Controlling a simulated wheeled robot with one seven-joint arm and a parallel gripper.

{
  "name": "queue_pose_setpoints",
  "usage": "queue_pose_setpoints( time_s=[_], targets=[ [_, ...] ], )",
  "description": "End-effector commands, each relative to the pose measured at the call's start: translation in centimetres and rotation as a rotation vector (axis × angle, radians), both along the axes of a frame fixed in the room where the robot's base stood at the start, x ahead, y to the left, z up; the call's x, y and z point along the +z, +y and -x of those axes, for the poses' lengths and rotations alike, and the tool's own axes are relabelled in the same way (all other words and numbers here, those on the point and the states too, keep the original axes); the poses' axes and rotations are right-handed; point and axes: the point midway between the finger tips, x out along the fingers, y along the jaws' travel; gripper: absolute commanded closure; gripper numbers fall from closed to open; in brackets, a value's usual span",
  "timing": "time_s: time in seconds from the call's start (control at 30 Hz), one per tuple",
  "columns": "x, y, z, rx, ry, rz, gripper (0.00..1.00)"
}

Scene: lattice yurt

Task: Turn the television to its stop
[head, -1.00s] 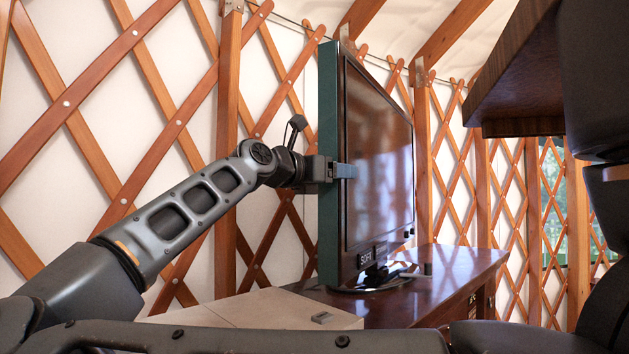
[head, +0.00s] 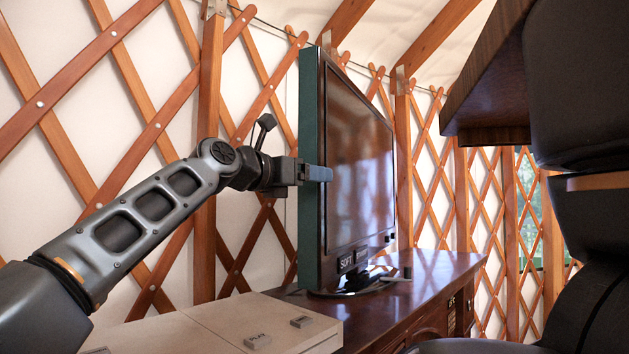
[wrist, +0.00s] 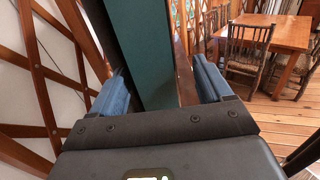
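The television (head: 360,150) stands on a dark glossy cabinet, its dark screen seen at a steep slant and its teal side edge (head: 311,160) facing me. My gripper (head: 318,173) is at this near edge, about mid-height. One blue finger shows in front of the screen side; the other is hidden in the head view. In the wrist view, the two blue fingers of my gripper (wrist: 162,88) are spread on either side of the television's teal edge (wrist: 142,55). A gap shows between the edge and the right finger. Contact at the left finger cannot be told.
The dark cabinet (head: 430,280) extends right under the television. A dark wooden slab (head: 500,85) overhangs at upper right. Lattice wall stands behind. The wrist view shows a table (wrist: 270,30) and chairs.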

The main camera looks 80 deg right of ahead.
Motion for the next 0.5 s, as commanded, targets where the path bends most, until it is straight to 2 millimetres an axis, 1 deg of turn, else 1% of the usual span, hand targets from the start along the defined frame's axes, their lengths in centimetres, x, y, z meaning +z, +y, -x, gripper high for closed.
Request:
queue_pose_setpoints(
  time_s=[0.03,0.1,0.2,0.33,0.5],
  targets=[
    [-0.2,0.8,-0.5,0.003,0.002,0.002,0.21],
    [-0.2,1.8,-1.0,0.004,0.001,0.002,0.21],
    [-0.1,2.9,-1.6,0.003,0.003,0.001,0.21],
    [0.0,3.7,-2.0,0.004,0.002,0.001,0.21],
    [0.0,3.9,-2.1,0.003,0.001,0.0,0.21]
  ],
)
